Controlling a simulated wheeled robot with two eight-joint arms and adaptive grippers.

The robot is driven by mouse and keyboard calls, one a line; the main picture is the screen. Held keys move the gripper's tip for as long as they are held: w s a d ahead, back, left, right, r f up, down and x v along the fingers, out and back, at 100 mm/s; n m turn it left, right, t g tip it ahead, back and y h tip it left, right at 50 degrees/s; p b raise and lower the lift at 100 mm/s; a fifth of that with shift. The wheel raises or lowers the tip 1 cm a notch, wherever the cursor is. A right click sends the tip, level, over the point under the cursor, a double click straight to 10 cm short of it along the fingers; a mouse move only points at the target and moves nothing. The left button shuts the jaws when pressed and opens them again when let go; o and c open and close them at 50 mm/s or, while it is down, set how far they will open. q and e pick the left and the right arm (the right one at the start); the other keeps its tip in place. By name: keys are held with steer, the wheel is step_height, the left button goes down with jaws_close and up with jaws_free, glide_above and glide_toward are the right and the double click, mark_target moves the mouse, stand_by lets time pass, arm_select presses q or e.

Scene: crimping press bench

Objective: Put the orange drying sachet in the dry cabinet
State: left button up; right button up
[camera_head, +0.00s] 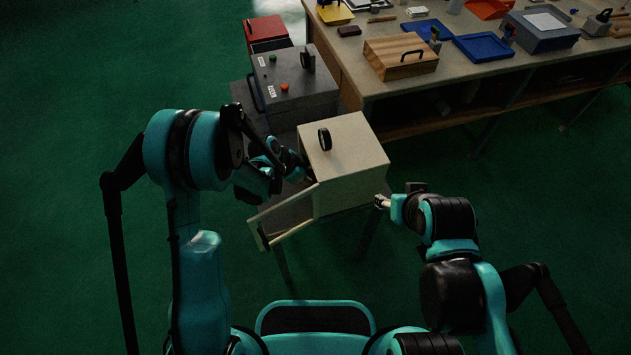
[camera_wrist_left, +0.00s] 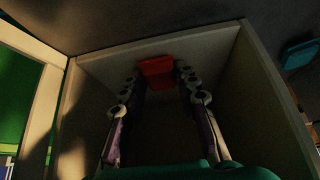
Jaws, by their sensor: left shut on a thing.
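The dry cabinet (camera_head: 345,165) is a cream box with a round black dial on top. Its framed door (camera_head: 290,217) stands open toward the lower left. My left gripper reaches in at the open side, and its fingertips are hidden in the head view. In the left wrist view my left gripper (camera_wrist_left: 159,78) is inside the cabinet (camera_wrist_left: 250,90), shut on the orange drying sachet (camera_wrist_left: 157,69). The sachet looks red-orange and sits between the fingertips, near the cabinet's inner wall. My right gripper (camera_head: 381,201) is just right of the cabinet; its opening is too small to judge.
A grey box (camera_head: 295,95) with buttons and a red box (camera_head: 266,29) stand behind the cabinet. The bench (camera_head: 365,90) at upper right holds a wooden box (camera_head: 400,56), blue trays (camera_head: 482,48) and a grey-blue case (camera_head: 541,30). Green floor is clear around.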

arm_select(q)
steer(key=o, duration=0.9)
steer(key=shift+o, duration=0.2)
steer(key=s+a+r+n+t+y+p, duration=0.1)
steer(key=s+a+r+n+p, duration=0.2)
steer(key=r, duration=0.5)
steer(key=s+a+r+n+t+y, duration=0.1)
steer(key=s+a+r+n, duration=0.15)
steer(key=a+r, duration=0.35)
steer(key=s+a+r+n+y+p, duration=0.1)
steer(key=s+a+r+n+p, duration=0.2)
steer(key=r, duration=0.6)
steer(key=s+a+r+n+t+y, duration=0.1)
steer(key=s+a+r+n, duration=0.1)
steer(key=s, duration=0.3)
steer(key=s+a+r+n+t+y+b, duration=0.1)
steer(key=s+a+n+t+y, duration=0.1)
steer(key=s+a+n, duration=0.1)
steer(key=shift+s+a+r+n, duration=0.35)
steer(key=shift+s+r+n, duration=0.1)
steer(key=shift+s, duration=0.85)
